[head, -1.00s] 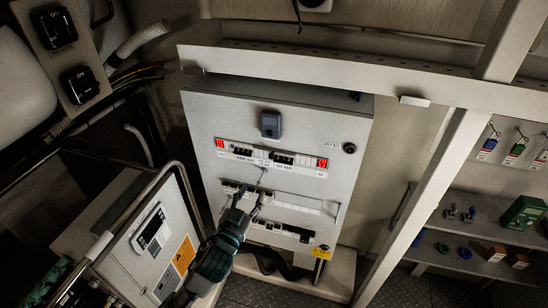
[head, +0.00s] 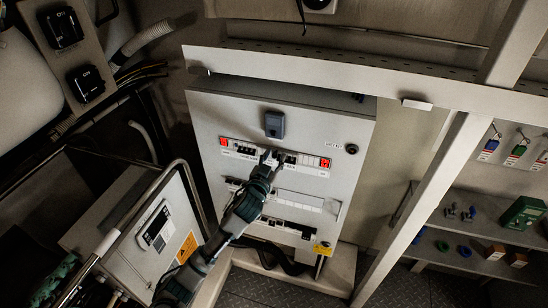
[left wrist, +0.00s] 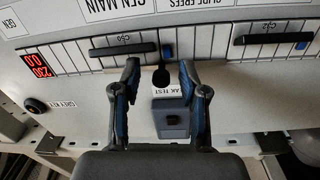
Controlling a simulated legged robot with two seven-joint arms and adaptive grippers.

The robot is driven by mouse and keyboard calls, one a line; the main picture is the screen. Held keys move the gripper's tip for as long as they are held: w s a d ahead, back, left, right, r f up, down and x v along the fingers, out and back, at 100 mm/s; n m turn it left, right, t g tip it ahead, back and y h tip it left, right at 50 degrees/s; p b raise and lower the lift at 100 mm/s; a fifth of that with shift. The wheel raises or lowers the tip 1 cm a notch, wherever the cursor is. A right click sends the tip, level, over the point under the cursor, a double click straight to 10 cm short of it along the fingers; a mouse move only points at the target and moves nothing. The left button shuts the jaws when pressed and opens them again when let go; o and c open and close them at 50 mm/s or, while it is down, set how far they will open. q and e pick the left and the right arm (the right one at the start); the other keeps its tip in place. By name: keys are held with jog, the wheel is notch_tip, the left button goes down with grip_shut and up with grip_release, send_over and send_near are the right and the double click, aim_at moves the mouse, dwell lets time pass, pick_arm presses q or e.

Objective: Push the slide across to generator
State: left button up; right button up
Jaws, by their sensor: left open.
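The grey-white switch panel (head: 212,110) stands ahead, with a row of breakers between two red displays. My left gripper (head: 272,158) is at the middle of that row, hiding part of it. In the left wrist view, its open fingers (left wrist: 159,70) stand either side of a dark rounded knob (left wrist: 161,78), which looks like the slide's handle. Gaps show on both sides. The knob lies between the C50 breaker (left wrist: 124,49) and another black breaker (left wrist: 272,39). The generator label (left wrist: 108,10) is on the C50 side. My right gripper is not in view.
A grey-blue box (head: 273,124) sticks out of the panel just above the gripper; it also shows between the fingers in the wrist view (left wrist: 172,117). A round grey-key knob (head: 351,149) is at the right. A metal control box (head: 150,235) with a rail stands at the left.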

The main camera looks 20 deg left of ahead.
aim_at(256, 146)
pick_arm(q)
jog(key=shift+a, duration=0.1)
jog(key=c, duration=0.8)
grip_shut()
jog(key=a+p, duration=0.2)
jog(key=a, duration=0.5)
jog(key=shift+r, duration=0.15)
jog(key=shift+w+a, duration=0.1)
jog(key=shift+a, duration=0.25)
jog(key=shift+d, duration=0.1)
